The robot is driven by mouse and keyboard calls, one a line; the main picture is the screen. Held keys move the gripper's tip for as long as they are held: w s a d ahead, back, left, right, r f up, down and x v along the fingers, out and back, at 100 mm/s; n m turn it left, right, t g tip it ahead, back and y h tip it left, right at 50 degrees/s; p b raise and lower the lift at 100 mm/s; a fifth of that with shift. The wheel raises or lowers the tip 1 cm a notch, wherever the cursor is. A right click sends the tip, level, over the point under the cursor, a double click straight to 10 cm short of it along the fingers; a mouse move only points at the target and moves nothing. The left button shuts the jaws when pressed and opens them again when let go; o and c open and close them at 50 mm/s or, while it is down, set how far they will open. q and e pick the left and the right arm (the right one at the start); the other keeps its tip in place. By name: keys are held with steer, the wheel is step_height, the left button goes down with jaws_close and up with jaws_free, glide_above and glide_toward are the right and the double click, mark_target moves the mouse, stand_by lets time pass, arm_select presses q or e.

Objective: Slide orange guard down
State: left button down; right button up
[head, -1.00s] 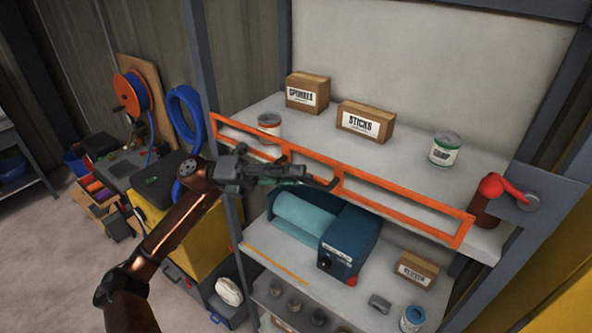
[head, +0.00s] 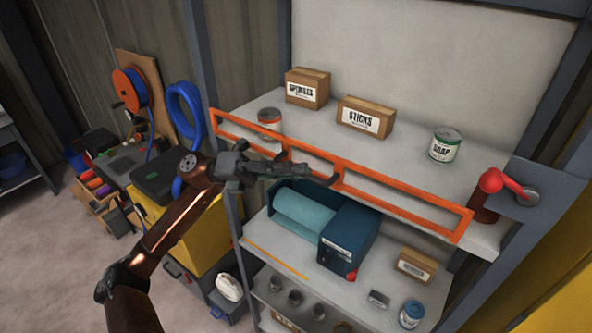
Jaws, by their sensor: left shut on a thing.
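The orange guard (head: 405,200) is a long, flat frame with open windows and upright bars. It runs along the front edge of the upper shelf (head: 400,152), its top rail standing in front of the shelf surface. My left gripper (head: 318,176) reaches in from the left and is shut on the guard near its middle upright bar. The fingers and a dark piece at their tips hide part of the lower rail, so the exact contact is hard to see. My right gripper is not in view.
On the upper shelf stand a sponges box (head: 307,88), a sticks box (head: 365,117), a soap can (head: 445,145) and another can (head: 270,122). A red handle (head: 498,182) is at the right post. Below the guard sits a blue machine (head: 347,238) with a teal roll.

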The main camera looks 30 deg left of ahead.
arm_select(q)
step_height(320, 180, down, 10)
steer(key=b, duration=0.7)
steer(key=shift+r, duration=0.15)
steer(key=shift+d, duration=0.1)
steer(key=c, duration=2)
jaws_free()
steer(key=shift+w, duration=0.1)
steer(key=shift+r, duration=0.1)
steer(key=v, duration=1.2)
